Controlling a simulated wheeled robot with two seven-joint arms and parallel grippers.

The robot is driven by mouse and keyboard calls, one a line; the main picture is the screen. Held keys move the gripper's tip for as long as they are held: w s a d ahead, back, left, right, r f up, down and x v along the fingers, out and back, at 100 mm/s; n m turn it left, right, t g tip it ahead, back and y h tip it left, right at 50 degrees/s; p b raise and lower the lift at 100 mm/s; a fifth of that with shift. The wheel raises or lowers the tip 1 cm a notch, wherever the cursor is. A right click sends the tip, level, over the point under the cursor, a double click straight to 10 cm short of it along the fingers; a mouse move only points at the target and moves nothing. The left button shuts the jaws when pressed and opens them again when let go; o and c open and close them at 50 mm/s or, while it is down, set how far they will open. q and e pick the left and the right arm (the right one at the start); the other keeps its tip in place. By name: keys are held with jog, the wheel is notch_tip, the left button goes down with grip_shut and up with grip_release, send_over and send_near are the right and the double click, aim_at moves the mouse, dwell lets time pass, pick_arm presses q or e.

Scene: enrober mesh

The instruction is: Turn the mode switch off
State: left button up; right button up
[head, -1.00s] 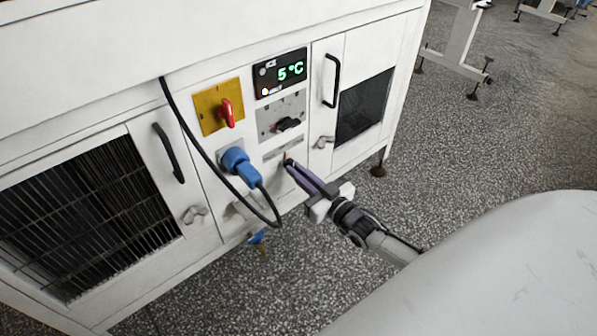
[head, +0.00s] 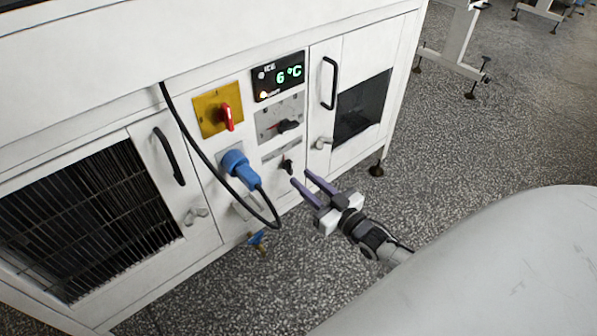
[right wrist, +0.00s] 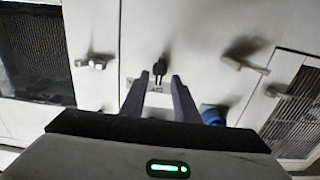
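A small black switch knob (head: 287,166) sits on the lower pale plate of the white cabinet's control panel; I cannot read its label. In the right wrist view this knob (right wrist: 160,68) stands about upright, just beyond the fingertips. My right gripper (head: 300,177) is open and empty, its two purple-grey fingers apart and pointing at the panel just short of the knob. Its fingers also show in the right wrist view (right wrist: 155,82). A larger black knob (head: 288,126) is on the grey plate above. Which knob is the mode switch is not legible. My left gripper is out of view.
A display (head: 279,76) reads 6 °C. A red rotary handle (head: 227,116) sits on a yellow plate (head: 209,122). A blue plug (head: 238,168) with a looping black cable is left of the gripper. A door handle (head: 331,82) is at right. Open floor lies right.

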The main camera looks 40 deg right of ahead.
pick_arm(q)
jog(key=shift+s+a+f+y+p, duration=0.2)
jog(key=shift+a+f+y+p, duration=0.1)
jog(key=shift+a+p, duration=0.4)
pick_arm(e)
jog(key=s, duration=0.6)
jog(key=shift+s+d, duration=0.25)
